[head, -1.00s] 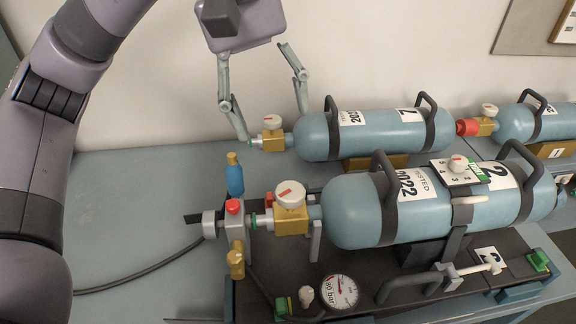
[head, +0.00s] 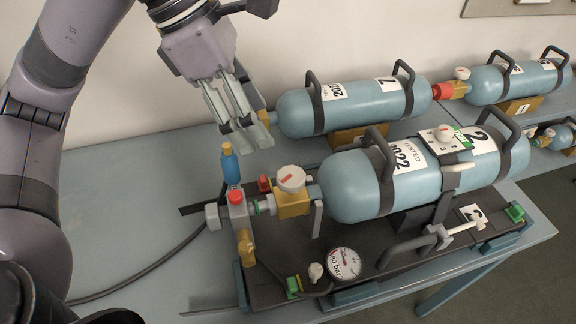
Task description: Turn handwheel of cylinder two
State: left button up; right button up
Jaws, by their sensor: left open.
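Cylinder two (head: 350,185) is the large blue cylinder lying in front, with a white "2" label and black handles. Its handwheel (head: 291,178) is a white round knob with a red mark, on top of a brass valve (head: 293,206) at the cylinder's left end. My left gripper (head: 248,140) is open and empty, pointing down behind and to the left of this handwheel, apart from it. It hides most of the valve of the rear cylinder (head: 350,106). My right gripper is not in view.
A blue-capped fitting (head: 230,164) and a red knob (head: 235,197) stand left of the valve. A pressure gauge (head: 344,263) sits in front. A hose (head: 150,268) runs over the bench (head: 120,190), whose left part is otherwise clear. Another cylinder (head: 500,83) lies at the back right.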

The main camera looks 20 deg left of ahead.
aim_at(290, 175)
pick_arm(q)
jog(key=p+x, duration=0.1)
jog(key=x, duration=1.1)
jog(key=shift+d+f, duration=0.1)
jog(key=shift+f, duration=0.2)
jog(key=shift+c, duration=0.5)
jog(key=c, duration=1.1)
